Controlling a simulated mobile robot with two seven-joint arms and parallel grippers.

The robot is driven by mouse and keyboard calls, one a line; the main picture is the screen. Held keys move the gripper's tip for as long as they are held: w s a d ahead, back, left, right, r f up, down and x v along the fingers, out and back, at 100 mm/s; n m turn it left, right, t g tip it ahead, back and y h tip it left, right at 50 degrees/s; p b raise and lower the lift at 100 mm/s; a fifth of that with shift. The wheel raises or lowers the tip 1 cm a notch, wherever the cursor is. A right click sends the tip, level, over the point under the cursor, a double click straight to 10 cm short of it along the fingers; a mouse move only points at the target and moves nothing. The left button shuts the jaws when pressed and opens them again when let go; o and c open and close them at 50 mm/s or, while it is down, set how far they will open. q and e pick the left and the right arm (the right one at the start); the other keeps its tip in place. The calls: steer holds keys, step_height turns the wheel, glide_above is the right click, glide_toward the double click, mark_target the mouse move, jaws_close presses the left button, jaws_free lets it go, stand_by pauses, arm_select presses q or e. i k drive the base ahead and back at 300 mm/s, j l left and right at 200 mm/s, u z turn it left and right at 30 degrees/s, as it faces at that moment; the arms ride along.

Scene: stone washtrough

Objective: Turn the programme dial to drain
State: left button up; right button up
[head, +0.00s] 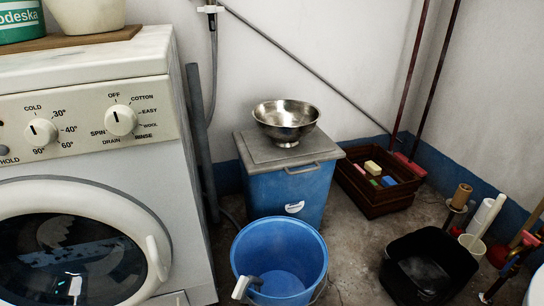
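The programme dial (121,119) is a round cream knob on the right of the washing machine's front panel. Printed around it are OFF, COTTON, EASY, WOOL, RINSE, DRAIN and SPIN. DRAIN (111,141) is at its lower left, between SPIN and RINSE. A small dark mark shows on the knob's left part, but its exact setting is too small to tell. Neither of my grippers is in view, and nothing touches the dial.
A similar temperature dial (40,132) is to the left. The washing machine door (72,250) is below, shut. A blue bucket (279,262) and a blue cabinet (288,190) bearing a steel bowl (286,121) stand to the right. Space before the dial looks clear.

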mark_target(120, 120)
steer(key=k+l, duration=0.65)
steer(key=l, duration=0.2)
